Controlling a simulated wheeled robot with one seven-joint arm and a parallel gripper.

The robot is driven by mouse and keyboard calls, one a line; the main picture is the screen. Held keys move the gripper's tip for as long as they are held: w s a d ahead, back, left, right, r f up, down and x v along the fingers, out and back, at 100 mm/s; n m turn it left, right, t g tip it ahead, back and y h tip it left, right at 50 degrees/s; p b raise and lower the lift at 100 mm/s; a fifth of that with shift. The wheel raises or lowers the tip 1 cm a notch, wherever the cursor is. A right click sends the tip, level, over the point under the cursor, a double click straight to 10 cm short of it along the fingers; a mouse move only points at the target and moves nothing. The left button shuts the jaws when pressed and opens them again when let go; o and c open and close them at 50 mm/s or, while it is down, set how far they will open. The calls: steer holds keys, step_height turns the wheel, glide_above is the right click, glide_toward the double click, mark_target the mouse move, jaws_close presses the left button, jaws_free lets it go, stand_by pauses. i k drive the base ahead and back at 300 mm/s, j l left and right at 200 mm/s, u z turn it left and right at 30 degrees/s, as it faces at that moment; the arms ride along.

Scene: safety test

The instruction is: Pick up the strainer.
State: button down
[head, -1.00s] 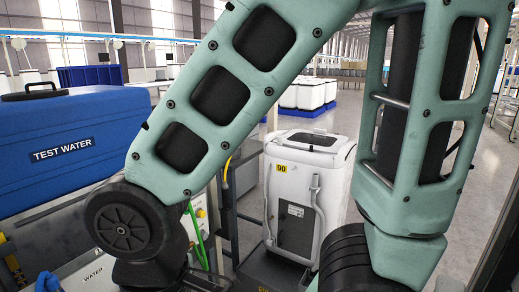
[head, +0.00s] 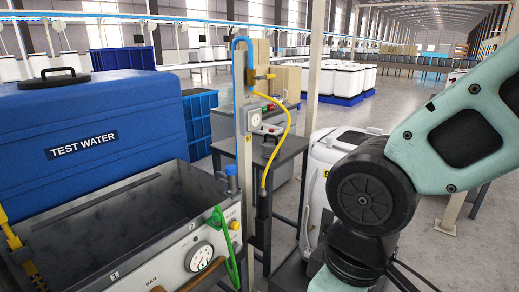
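I cannot make out a strainer in the head view. A brown, wooden-looking handle or bar (head: 203,273) shows at the bottom edge, in front of the metal tank; most of it is cut off, so I cannot tell what it belongs to. My gripper is not in view. Only links of my arm show, at the right, and they hide part of the white machine behind them.
An open grey metal tank (head: 120,212) with a pressure gauge (head: 199,257) and a green hose (head: 229,250) stands at lower left. A blue TEST WATER container (head: 90,125) is behind it. A post with a yellow hose (head: 284,140) stands mid-view, a white machine (head: 318,175) right of it.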

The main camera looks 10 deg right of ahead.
mark_target(268, 147)
steer(key=i, duration=0.4)
steer(key=i+j, duration=0.2)
steer(key=i, duration=0.15)
steer(key=i+j, duration=0.2)
steer(key=i, duration=0.2)
steer(key=i+j+z, duration=0.5)
